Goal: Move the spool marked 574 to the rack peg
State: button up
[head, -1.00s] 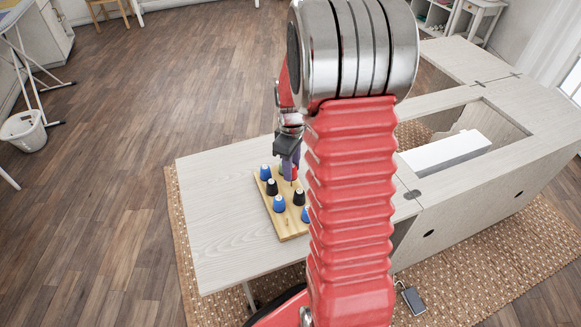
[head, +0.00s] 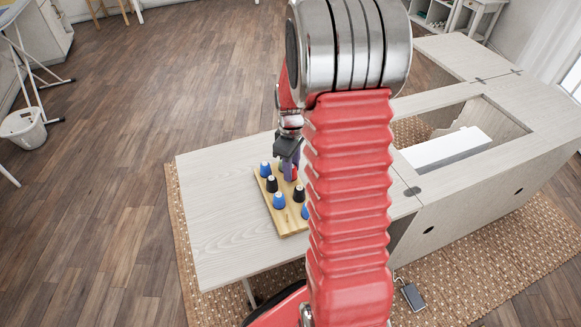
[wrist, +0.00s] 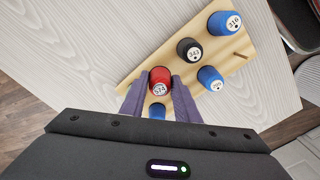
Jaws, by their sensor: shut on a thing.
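The red spool marked 574 (wrist: 159,80) is between the two purple fingers of my gripper (wrist: 159,92) in the wrist view, its label facing the camera. My gripper is shut on it. In the head view my gripper (head: 289,165) is over the far part of the wooden rack (head: 293,228), and a little red of the spool shows by the fingertips. I cannot tell whether the spool touches the rack. A bare rack peg (wrist: 241,55) stands at the rack's edge in the wrist view; it also shows near the rack's front in the head view (head: 285,218).
A blue spool marked 316 (wrist: 225,24), a black one marked 343 (wrist: 189,50) and another blue one (wrist: 210,78) stand on the rack close by. A blue spool (wrist: 157,110) is partly hidden beneath my gripper. The pale tabletop (head: 220,215) left of the rack is clear.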

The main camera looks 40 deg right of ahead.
jog(key=shift+f, duration=0.45)
dwell(0.3)
jog(key=o, duration=1.1)
jog(key=shift+r, duration=0.15)
notch_tip(320, 180, up, 13)
jog(key=shift+r, duration=0.2)
dwell(0.7)
